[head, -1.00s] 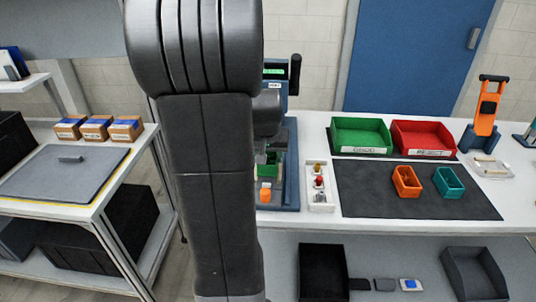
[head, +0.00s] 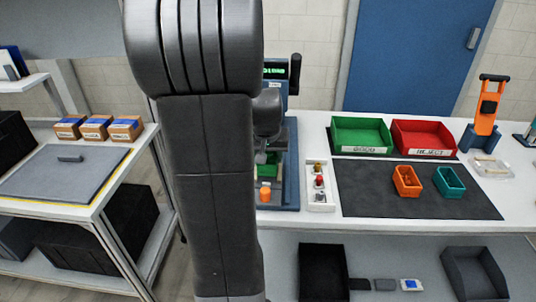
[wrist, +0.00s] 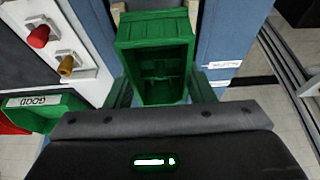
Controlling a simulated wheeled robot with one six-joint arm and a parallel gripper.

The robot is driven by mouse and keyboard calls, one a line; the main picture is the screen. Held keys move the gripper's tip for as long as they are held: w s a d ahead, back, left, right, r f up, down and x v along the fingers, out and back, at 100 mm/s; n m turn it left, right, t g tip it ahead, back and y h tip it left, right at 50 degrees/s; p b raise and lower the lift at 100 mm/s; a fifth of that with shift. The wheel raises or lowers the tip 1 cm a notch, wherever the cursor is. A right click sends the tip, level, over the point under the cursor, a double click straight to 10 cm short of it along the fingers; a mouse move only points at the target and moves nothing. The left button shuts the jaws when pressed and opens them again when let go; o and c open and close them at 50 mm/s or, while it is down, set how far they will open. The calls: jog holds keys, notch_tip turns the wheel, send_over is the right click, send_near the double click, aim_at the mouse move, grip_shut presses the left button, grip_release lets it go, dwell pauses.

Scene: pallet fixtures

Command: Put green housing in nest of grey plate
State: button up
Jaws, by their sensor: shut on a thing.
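The green housing (wrist: 155,52) is an open box with ribs and bosses inside. In the wrist view it sits between the two fingers of my gripper (wrist: 161,93), which is shut on it. In the head view a little of the green housing (head: 268,158) shows past my arm, over the blue fixture stand (head: 291,185). The grey plate and its nest cannot be made out clearly; my arm and the housing cover that area. I cannot tell whether the housing touches anything below it.
An orange piece (head: 265,194) is at the front of the stand. A white button box (head: 320,203) stands just right. Further right are a dark mat (head: 365,205) with orange (head: 407,182) and teal (head: 449,182) housings, a green bin (head: 361,134) and a red bin (head: 424,137).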

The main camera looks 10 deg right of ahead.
jog(key=shift+f+b, duration=1)
jog(key=shift+f, duration=0.15)
dwell(1.3)
jog(key=o, duration=1.1)
jog(key=v, duration=1.3)
jog(key=shift+s+a+r, duration=0.1)
jog(key=shift+s+r, duration=0.1)
jog(key=shift+r, duration=0.1)
jog(key=x, duration=1.4)
jog(key=shift+r, duration=0.3)
